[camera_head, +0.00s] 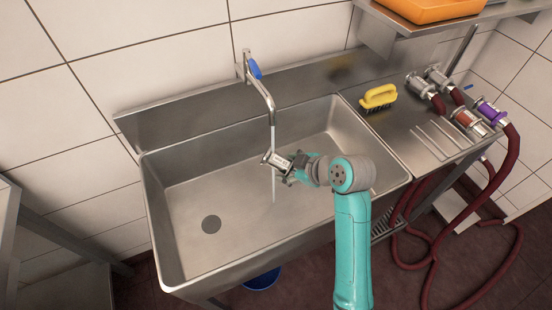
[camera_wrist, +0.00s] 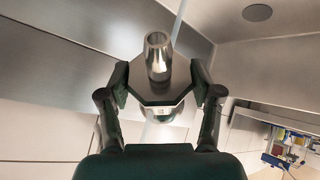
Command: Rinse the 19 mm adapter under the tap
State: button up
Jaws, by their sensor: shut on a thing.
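My gripper (camera_head: 287,172) reaches over the sink (camera_head: 196,190) from the right and is shut on the adapter (camera_head: 275,160). The adapter is a shiny metal fitting, held below the tap (camera_head: 264,92) and above the sink floor. In the wrist view, the adapter (camera_wrist: 158,62) sits between both fingers of my gripper (camera_wrist: 162,95), its narrow tubular end pointing away from my palm. The tap has a blue handle. A thin pale stream of water (camera_head: 273,140) falls from its spout at the adapter and on below it. The size marking is not readable.
A yellow brush (camera_head: 379,97) lies on the drainboard (camera_head: 400,135) right of the sink. Several metal couplings with dark red hoses (camera_head: 510,150) rest farther right. An orange tray (camera_head: 430,10) is on the shelf above. The sink's left part is clear around the drain (camera_head: 211,224).

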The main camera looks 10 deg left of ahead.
jog(key=s+d+r, duration=0.3)
jog(key=s+d, duration=0.2)
jog(key=s, duration=0.2)
jog(key=shift+s+r, duration=0.25)
jog(key=shift+r, duration=0.05)
dwell(0.6)
dwell(0.5)
